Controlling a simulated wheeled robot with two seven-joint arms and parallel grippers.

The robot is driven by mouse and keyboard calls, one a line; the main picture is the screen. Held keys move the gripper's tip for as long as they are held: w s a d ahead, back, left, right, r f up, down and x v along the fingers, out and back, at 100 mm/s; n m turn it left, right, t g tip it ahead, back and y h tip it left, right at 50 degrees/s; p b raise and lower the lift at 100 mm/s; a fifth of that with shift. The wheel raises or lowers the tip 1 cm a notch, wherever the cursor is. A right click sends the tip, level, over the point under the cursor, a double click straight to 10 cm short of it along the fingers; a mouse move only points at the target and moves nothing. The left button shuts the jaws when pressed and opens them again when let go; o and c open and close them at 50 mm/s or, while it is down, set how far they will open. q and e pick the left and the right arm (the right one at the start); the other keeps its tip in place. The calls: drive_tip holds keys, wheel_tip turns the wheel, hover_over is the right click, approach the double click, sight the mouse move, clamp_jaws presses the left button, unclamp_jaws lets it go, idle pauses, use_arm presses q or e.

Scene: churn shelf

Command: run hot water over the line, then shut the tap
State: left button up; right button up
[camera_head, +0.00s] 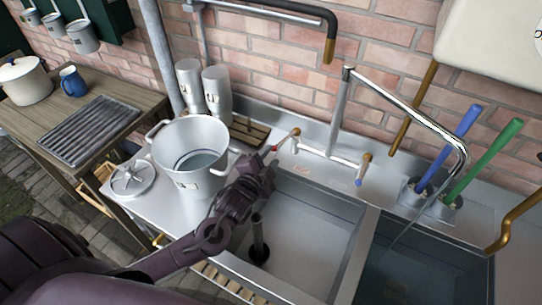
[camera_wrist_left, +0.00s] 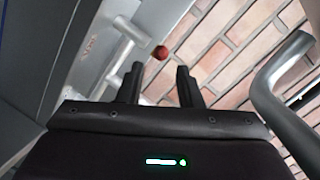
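The tap (camera_head: 345,110) stands behind the sinks, its long chrome spout (camera_head: 415,112) reaching over the right basin (camera_head: 420,270). A thin pale streak below the spout may be water; I cannot tell. The lever with a red tip (camera_head: 275,148) is on the left, and a blue-marked lever (camera_head: 361,172) is on the right. My left gripper (camera_head: 265,168) is close to the red tip. In the left wrist view its fingers (camera_wrist_left: 158,85) are apart and empty, with the red tip (camera_wrist_left: 160,52) just beyond the gap; contact is not clear. I cannot identify the line. My right gripper is out of view.
A large steel pot (camera_head: 190,135) stands left of my left forearm. A lid (camera_head: 132,178) lies beside it. A dark standpipe (camera_head: 258,240) rises in the left basin (camera_head: 310,215). Blue (camera_head: 450,145) and green (camera_head: 487,158) handles stand upright at right.

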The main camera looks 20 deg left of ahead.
sight(286, 139)
use_arm(q)
drive_tip(key=shift+w+d, duration=0.15)
drive_tip(key=shift+d, duration=0.15)
drive_tip(key=c, duration=0.5)
drive_tip(key=d+n+g, duration=0.1)
drive_tip(key=d, duration=0.2)
drive_tip(key=w+d+n+g, duration=0.1)
drive_tip(key=d+n+g, duration=0.1)
drive_tip(key=d, duration=0.1)
drive_tip(key=w+d+n+g, duration=0.1)
drive_tip(key=d+g, duration=0.1)
drive_tip(key=d, duration=0.1)
drive_tip(key=shift+w+d+r+h, duration=0.15)
drive_tip(key=shift+r+h, duration=0.1)
drive_tip(key=shift+h, duration=0.15)
clamp_jaws()
wheel_tip(286, 139, up, 6)
drive_tip(key=s+n+g+y, duration=0.3)
drive_tip(key=n+g+y, duration=0.1)
drive_tip(key=n+y, duration=0.1)
drive_tip(key=w+a+f+p, duration=0.4)
drive_tip(key=w+a+f, duration=0.2)
drive_tip(key=a, duration=0.1)
drive_tip(key=shift+w+f+p, duration=0.25)
drive_tip(key=shift+w+p, duration=0.1)
drive_tip(key=shift+w, duration=0.05)
